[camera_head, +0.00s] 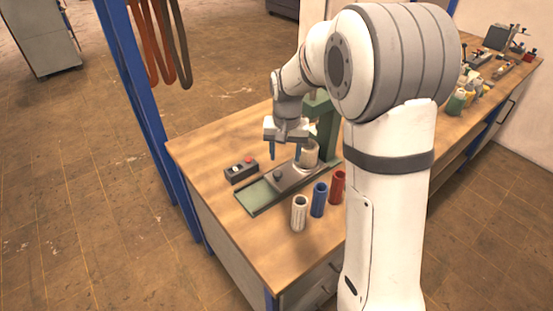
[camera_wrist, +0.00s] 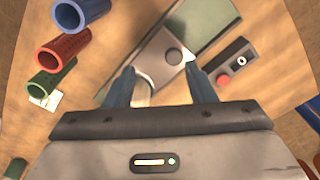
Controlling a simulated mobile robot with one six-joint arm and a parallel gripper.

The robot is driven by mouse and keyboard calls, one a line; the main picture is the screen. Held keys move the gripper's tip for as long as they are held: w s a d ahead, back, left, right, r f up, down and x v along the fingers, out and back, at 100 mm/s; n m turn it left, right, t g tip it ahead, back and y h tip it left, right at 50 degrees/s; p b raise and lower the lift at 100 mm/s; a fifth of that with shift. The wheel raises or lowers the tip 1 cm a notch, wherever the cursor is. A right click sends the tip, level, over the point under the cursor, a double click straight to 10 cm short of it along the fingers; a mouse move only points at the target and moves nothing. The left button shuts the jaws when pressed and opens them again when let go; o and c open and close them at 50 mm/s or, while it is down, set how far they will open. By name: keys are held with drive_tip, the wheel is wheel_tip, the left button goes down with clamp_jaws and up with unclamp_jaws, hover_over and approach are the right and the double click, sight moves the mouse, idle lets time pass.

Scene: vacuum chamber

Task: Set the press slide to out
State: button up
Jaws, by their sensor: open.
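A pale cylinder (camera_head: 309,155) stands at the slide's rear, by the green press frame (camera_head: 327,125). My gripper (camera_head: 286,154) is open and empty, pointing down above the slide. The pale cylinder is partly hidden there.
A control box (camera_head: 241,171) with a red button stands left of the rail. White (camera_head: 299,213), blue (camera_head: 319,200) and red (camera_head: 338,187) tubes stand right of it. Blue posts (camera_head: 150,120) rise at the bench's left edge. The front-left bench corner is clear.

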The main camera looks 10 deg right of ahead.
sight(277, 173)
drive_tip(key=w+f, duration=0.1)
drive_tip(key=w+a+f, duration=0.1)
drive_tip(key=w+p, duration=0.1)
drive_tip(key=w, duration=0.1)
drive_tip(key=shift+a+f, duration=0.35)
drive_tip(key=shift+f, duration=0.05)
drive_tip(key=shift+m, duration=0.3)
drive_tip(key=shift+f+p, duration=0.65)
drive_tip(key=shift+f, duration=3.3)
clamp_jaws()
